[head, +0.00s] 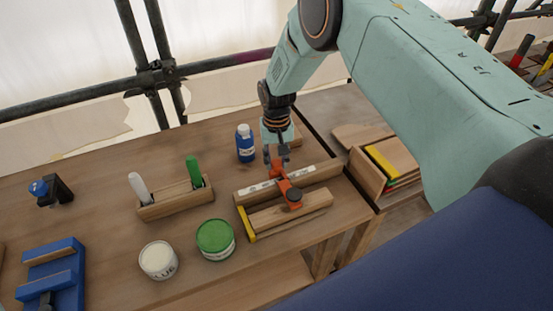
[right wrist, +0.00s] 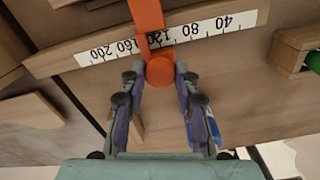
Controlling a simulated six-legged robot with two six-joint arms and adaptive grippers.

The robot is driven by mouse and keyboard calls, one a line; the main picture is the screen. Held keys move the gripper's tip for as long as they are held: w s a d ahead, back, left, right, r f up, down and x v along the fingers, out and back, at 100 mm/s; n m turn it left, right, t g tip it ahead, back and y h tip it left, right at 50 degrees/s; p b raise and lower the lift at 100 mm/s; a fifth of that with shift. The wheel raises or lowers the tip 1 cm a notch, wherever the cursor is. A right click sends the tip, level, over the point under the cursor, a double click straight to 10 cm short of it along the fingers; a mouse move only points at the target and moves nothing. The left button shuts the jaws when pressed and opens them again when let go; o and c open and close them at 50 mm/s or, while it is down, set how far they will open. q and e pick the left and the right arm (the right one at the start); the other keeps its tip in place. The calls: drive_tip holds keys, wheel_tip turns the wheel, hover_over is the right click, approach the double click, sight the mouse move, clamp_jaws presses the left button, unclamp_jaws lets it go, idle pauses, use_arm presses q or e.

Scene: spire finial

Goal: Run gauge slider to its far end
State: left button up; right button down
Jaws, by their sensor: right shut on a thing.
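The gauge slider (head: 283,181) is orange and sits across a wooden rail with a white printed scale (head: 261,188). In the right wrist view the slider (right wrist: 148,14) crosses the scale (right wrist: 188,34) near the 120 mark, with 160 and 200 to its left and 80 and 40 to its right. My right gripper (head: 278,161) is over the slider, and its fingers (right wrist: 160,84) are shut on the slider's round orange knob (right wrist: 160,72). The slider's underside is hidden. My left gripper is not in view.
A wooden block (head: 290,214) with a yellow end lies in front of the rail. A blue bottle (head: 245,143), a green can (head: 215,239), a white glue tub (head: 158,260) and a tool rack (head: 176,201) stand left. A box (head: 381,170) stands right, across a gap.

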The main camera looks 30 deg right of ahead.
drive_tip(key=shift+a, duration=0.15)
drive_tip(key=s+d+b, duration=0.1)
drive_tip(key=d+b, duration=0.2)
drive_tip(key=d, duration=1.4)
drive_tip(key=shift+d, duration=0.1)
drive_tip(key=c, duration=1.3)
unclamp_jaws()
drive_tip(key=shift+c, duration=0.2)
drive_tip(key=o, duration=0.4)
drive_tip(key=shift+s+d, duration=0.15)
drive_tip(key=shift+c, duration=0.2)
drive_tip(key=shift+a+r, duration=0.1)
drive_tip(key=shift+a, duration=0.1)
